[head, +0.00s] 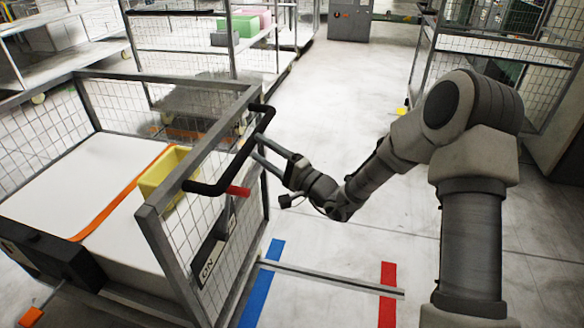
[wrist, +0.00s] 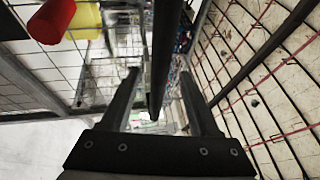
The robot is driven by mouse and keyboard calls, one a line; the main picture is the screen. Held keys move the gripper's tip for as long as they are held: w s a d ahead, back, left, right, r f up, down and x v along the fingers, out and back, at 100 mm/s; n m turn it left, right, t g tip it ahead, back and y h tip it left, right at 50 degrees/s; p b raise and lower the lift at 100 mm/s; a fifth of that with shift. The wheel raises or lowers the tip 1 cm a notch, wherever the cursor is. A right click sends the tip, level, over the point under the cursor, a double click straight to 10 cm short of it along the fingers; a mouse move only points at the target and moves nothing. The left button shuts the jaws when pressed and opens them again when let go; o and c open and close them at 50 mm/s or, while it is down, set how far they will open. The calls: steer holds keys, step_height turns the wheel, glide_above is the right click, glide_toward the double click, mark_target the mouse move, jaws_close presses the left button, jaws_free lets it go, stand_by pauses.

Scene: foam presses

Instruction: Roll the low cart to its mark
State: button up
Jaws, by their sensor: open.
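The low cart (head: 150,215) stands at the left in the head view, with grey posts, wire mesh sides and white panels inside. Its black handle (head: 232,160) runs along the top of its right side. A red knob or grip (head: 238,191) sits below the handle. My gripper (head: 258,150) is open at the handle from the right. In the wrist view, a dark bar (wrist: 165,45), apparently the handle, passes between the open fingers (wrist: 160,80); contact cannot be told. Blue tape (head: 262,283) and red tape (head: 387,295) lie on the floor right of the cart.
A yellow bin (head: 163,172) sits in the cart. A grey strip (head: 325,278) runs across the floor between the tapes. Shelves (head: 185,62) stand behind the cart, and a mesh rack (head: 500,48) stands at the right. The aisle floor (head: 335,100) between them is clear.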

steer(key=v, duration=1)
steer(key=shift+d+p, duration=0.15)
steer(key=shift+p, duration=0.2)
steer(key=shift+s, duration=0.15)
